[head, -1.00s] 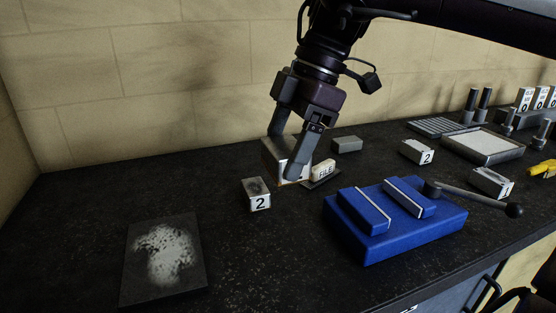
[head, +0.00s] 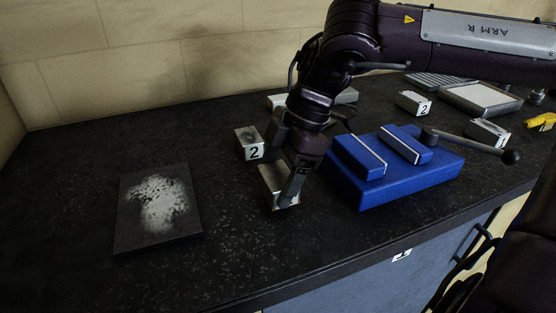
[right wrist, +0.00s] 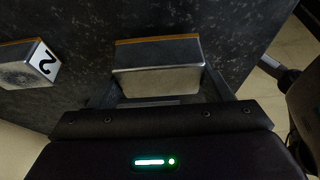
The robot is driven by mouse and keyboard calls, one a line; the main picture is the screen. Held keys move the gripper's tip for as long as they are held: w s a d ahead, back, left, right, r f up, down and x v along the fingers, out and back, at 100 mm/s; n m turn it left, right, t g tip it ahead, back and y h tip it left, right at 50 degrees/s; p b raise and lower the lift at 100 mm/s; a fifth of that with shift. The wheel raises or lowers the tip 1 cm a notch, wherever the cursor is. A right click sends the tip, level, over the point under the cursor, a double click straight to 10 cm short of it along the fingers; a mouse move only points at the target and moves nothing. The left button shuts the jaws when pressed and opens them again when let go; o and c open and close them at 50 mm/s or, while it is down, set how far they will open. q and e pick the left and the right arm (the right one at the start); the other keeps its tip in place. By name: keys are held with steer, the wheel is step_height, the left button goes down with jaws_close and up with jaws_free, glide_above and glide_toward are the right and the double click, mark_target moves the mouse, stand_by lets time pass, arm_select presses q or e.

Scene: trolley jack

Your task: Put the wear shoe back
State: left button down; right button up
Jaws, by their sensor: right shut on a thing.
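My right gripper (head: 281,172) is shut on a grey metal block (head: 276,184), with one finger on each side of it. This block may be the wear shoe; no label on it can be read. In the right wrist view the block (right wrist: 160,66) sits between the fingers and shows a thin orange-tan strip along its far edge. It is low over the dark bench, left of the blue vise (head: 405,178); I cannot tell whether it touches the bench. My left gripper is not in view.
A block marked 2 (head: 249,143) stands close behind and left of the held block. A dark plate with a whitish patch (head: 158,208) lies at left. Two numbered blocks (head: 413,103) (head: 487,132) and a framed tray (head: 480,99) lie beyond the vise. The bench front-left is clear.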

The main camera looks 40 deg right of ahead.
steer(key=shift+w+f, duration=0.1)
steer(key=shift+f, duration=0.95)
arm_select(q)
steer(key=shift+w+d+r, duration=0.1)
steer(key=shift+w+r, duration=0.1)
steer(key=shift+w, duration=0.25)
arm_select(e)
steer(key=shift+f, duration=0.1)
steer(key=o, duration=1.9)
steer(key=shift+f, duration=0.1)
steer(key=shift+o, duration=0.2)
